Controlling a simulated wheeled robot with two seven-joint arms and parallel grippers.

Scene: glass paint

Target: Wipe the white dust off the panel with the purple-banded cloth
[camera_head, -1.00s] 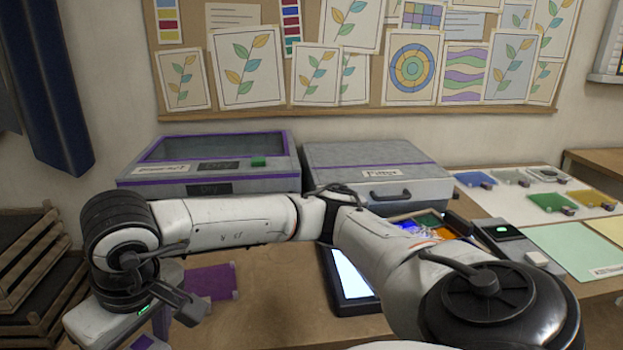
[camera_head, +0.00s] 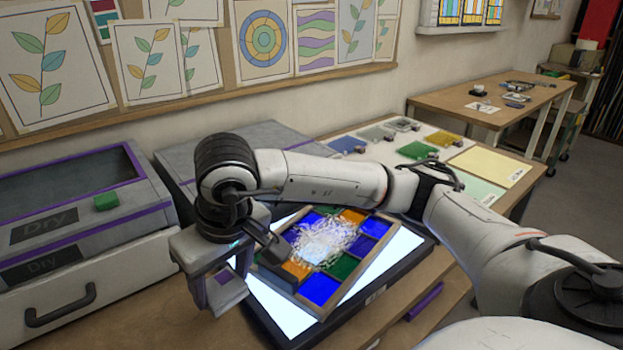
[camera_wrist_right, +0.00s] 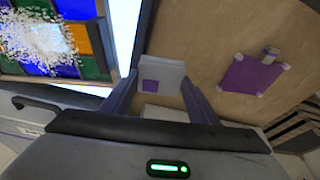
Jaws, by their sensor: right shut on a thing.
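The panel is a framed grid of blue, green and orange panes (camera_head: 323,287), lying on a lit light box (camera_head: 404,243). White dust (camera_head: 322,240) covers its middle panes. The panel and dust also show at the upper left of the right wrist view (camera_wrist_right: 75,8). My right gripper (camera_head: 222,290) is just left of the panel and light box, apart from the dust. In the right wrist view its fingers (camera_wrist_right: 160,82) are shut on a pale grey pad with a purple patch, the purple-banded cloth (camera_wrist_right: 173,70). My left gripper is out of view.
A flat purple piece with pale corners (camera_wrist_right: 250,76) lies on the brown table. A grey case with purple trim and a green block (camera_head: 106,201) stands at left. Coloured glass pieces (camera_head: 418,150) lie on a white board behind my right arm.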

